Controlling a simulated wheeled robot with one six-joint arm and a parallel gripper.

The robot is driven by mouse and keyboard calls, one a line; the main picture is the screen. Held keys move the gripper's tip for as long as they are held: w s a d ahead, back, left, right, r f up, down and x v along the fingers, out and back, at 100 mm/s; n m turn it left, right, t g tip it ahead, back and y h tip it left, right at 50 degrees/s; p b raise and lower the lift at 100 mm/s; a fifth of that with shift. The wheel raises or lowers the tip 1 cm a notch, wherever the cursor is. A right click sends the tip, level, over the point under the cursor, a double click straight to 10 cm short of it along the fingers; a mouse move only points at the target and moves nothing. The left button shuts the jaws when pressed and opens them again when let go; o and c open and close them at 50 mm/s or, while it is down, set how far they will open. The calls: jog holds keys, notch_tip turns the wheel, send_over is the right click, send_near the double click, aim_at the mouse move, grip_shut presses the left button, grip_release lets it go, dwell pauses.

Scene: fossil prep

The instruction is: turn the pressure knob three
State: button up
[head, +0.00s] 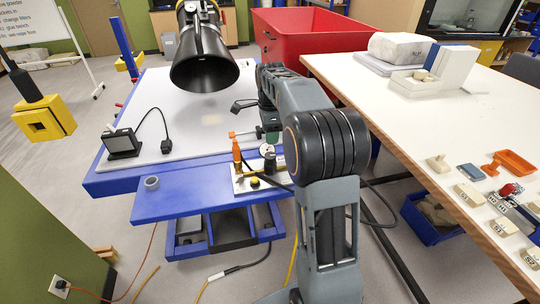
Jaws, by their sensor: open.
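A small control panel (245,184) sits at the right end of the blue front shelf of the white-topped bench. It carries a dark round knob-like part (270,163), an orange upright handle (237,152) and a yellow button (254,183). A pale round dial-like face shows just behind the dark part. I cannot tell for sure which part is the pressure knob. My gripper (269,136) is open and points down, above and behind the panel in the picture. My wrist and forearm partly hide its fingers. I cannot see any contact with the panel.
A black extraction hood (204,70) hangs over the bench (190,100). A white table (400,110) with fossil pieces is right; a red bin (310,35) is behind.

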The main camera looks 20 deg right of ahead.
aim_at(270, 155)
notch_tip(270, 155, down, 9)
jog(key=shift+f, duration=0.15)
dwell(0.4)
jog(key=c, duration=0.6)
jog(key=shift+c, duration=0.2)
